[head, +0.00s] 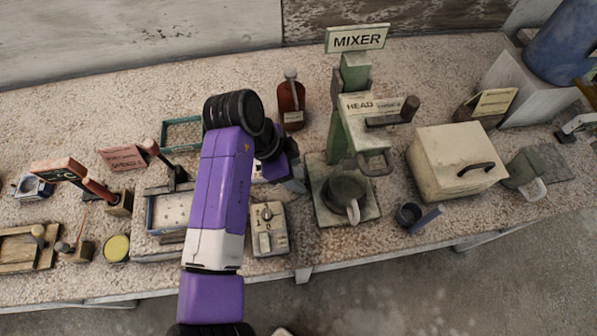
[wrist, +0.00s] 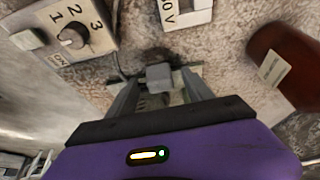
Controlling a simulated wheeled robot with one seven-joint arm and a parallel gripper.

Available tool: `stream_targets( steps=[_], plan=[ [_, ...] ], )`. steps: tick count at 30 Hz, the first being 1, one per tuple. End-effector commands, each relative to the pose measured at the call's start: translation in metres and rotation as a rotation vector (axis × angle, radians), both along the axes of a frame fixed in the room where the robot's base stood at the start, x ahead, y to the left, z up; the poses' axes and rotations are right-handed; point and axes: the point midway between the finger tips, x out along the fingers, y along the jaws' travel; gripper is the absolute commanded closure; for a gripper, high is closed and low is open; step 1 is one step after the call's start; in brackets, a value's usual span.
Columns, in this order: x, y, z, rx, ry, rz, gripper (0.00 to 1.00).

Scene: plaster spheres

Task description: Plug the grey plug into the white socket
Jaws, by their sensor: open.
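In the wrist view, a small grey plug (wrist: 159,75) lies on the speckled bench between the tips of my gripper (wrist: 160,90). The gripper is open, with one finger on each side of the plug; I cannot tell whether either touches it. A dark cable runs near the plug from the control box. The white socket (wrist: 185,12), with a "V" marking partly cut off, is at the top edge, beyond the plug and apart from it. In the head view my arm hides the plug and most of my gripper (head: 290,186).
The control box with a numbered dial (wrist: 72,38) is close at left, also in the head view (head: 268,230). A brown bottle (wrist: 288,65) is close at right. The green mixer (head: 345,120) and a cream lidded box (head: 455,160) stand further right. A blue-edged tray (head: 170,211) is left.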

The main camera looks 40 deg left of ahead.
Motion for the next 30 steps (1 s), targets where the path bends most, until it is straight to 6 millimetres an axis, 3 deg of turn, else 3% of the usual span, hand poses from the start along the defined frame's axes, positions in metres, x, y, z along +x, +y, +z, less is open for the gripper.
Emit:
stream_targets(
  steps=[9, 18, 30],
  plan=[
    [0.0014, -0.0013, -0.0049, 0.001, -0.001, 0.000, 0.42],
    [0.0013, -0.0013, -0.0048, 0.000, 0.000, 0.001, 1.00],
    [0.0018, -0.0009, 0.0007, 0.001, -0.001, 0.001, 1.00]
  ],
)
